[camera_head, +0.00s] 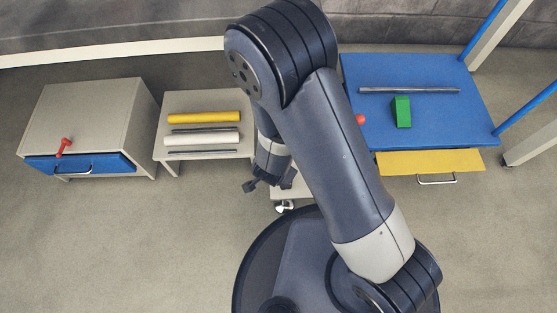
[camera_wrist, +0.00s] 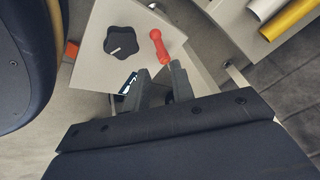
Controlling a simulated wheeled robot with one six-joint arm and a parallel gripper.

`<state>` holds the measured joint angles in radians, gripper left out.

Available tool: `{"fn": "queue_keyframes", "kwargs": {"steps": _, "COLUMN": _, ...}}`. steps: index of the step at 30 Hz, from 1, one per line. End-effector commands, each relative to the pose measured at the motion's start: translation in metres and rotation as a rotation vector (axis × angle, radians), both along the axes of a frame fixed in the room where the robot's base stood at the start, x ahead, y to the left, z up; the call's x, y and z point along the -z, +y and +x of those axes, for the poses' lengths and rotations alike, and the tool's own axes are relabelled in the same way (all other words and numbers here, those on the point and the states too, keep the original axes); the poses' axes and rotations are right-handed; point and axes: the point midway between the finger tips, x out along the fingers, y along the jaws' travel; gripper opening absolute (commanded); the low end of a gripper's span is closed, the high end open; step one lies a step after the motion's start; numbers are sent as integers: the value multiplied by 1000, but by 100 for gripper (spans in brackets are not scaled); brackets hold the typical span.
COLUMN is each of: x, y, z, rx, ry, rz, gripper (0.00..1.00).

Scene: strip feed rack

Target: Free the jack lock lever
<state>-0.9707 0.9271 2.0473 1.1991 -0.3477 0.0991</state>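A red lever (camera_wrist: 158,45) stands on a light grey plate (camera_wrist: 95,72) in the wrist view, beside a black star-shaped knob (camera_wrist: 121,40). I take it for the jack lock lever. My gripper (camera_wrist: 160,72) has its two dark fingers apart, with an empty gap between them. The fingertips are close to the lever's lower end; I cannot tell whether they touch it. In the head view my gripper (camera_head: 267,186) hangs over a small castored unit (camera_head: 292,191), mostly hidden by my arm. The lever is hidden there.
A low table (camera_head: 170,99) with yellow and white rolls and dark bars stands left of my arm. A cabinet (camera_head: 92,108) with a blue drawer and red handle stands farther left. A blue rack (camera_head: 450,125) with a green block (camera_head: 402,112) and an open yellow drawer (camera_head: 430,161) is right.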

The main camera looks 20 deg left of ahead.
Motion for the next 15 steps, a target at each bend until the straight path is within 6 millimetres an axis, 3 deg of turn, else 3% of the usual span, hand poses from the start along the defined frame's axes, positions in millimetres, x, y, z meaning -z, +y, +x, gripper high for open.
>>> {"fn": "queue_keyframes", "kwargs": {"steps": 1, "x": -11, "y": 0, "z": -3, "rx": -1, "ry": 0, "rz": 0, "gripper": 23}}
{"fn": "queue_keyframes", "kwargs": {"steps": 6, "x": -23, "y": -1, "z": -10, "rx": -1, "ry": 0, "rz": 0, "gripper": 23}}
{"fn": "queue_keyframes", "kwargs": {"steps": 15, "x": -25, "y": -2, "z": -12, "rx": 0, "ry": 0, "rz": 0, "gripper": 23}}
